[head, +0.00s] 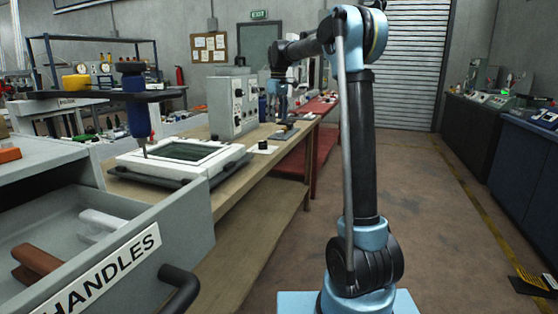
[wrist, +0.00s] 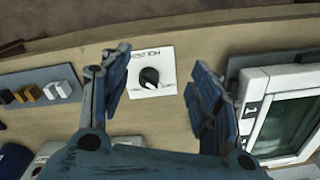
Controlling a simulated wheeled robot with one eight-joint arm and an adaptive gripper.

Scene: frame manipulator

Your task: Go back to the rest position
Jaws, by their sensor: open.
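My gripper (head: 282,112) hangs at the end of my bent arm, above the wooden bench (head: 238,190) in the head view. In the wrist view my gripper (wrist: 155,75) is open, with its two blue-grey fingers apart and nothing held between them. A black knob (wrist: 149,77) with a white pointer shows below and between the fingers, on a white labelled plate (wrist: 140,55). The knob also shows on the bench in the head view (head: 263,146). No contact between the fingers and the knob is visible.
A white frame with a dark panel (head: 185,152) lies on the bench, with a blue tool above it. A grey holder (wrist: 40,80) carries several small blocks. An open HANDLES drawer (head: 110,262) juts out at left. Free floor (head: 440,220) lies at right.

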